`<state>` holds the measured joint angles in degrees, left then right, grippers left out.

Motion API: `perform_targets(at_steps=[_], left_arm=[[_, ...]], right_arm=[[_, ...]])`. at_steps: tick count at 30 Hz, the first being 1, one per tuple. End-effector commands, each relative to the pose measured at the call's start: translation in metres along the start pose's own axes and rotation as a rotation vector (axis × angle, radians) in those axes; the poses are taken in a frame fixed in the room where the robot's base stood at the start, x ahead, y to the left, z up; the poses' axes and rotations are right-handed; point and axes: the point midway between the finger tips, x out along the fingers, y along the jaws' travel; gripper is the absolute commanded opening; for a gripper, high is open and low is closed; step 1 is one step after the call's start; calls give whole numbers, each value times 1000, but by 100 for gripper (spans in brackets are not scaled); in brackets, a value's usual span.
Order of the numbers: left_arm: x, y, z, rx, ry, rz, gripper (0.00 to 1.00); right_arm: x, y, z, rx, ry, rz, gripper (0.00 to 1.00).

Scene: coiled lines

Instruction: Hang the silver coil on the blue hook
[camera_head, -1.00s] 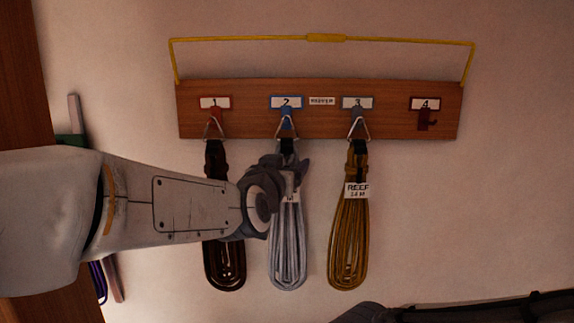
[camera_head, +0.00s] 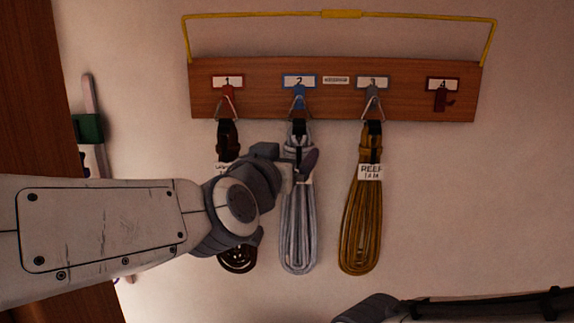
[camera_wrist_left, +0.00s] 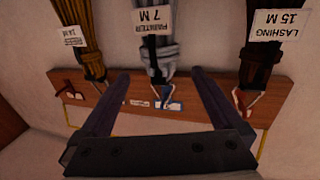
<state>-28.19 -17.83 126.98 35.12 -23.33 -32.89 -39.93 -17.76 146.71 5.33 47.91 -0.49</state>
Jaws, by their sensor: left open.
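The silver coil (camera_head: 299,225) hangs upright below the blue hook (camera_head: 299,97) under label 2, its metal ring on that hook. My left gripper (camera_head: 290,165) is open at the coil's upper part, coming from the left. In the left wrist view its two fingers (camera_wrist_left: 158,75) stand apart on either side of the strap and ring. Whether a finger touches the coil I cannot tell. My right gripper's fingers are not seen.
A dark brown coil (camera_head: 237,258) hangs on the red hook at left, partly behind my left wrist. A gold coil (camera_head: 361,220) hangs on the grey hook at right. The dark red hook (camera_head: 440,100) is empty. A yellow bar (camera_head: 341,14) spans above the wooden board (camera_head: 400,105).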

Motion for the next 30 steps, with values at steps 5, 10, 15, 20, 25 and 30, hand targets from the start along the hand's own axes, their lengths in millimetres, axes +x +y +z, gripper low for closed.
perform_targets(at_steps=[5, 10, 15, 20, 25, 30], left_arm=[[-6, -1, -7, 4, -9, -11, 100], [-15, -1, -5, 4, -7, -9, 100], [-21, 0, -4, 2, -3, -3, 100], [-22, -2, 6, 3, -27, -1, 100], [-17, -17, 58, 8, -202, -3, 100], [-29, -45, 137, -8, -490, -28, 100]], right_arm=[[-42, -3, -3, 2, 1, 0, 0], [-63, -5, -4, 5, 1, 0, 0], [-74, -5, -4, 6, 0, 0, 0], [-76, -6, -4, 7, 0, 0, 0], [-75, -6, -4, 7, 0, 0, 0], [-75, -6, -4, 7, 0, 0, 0]])
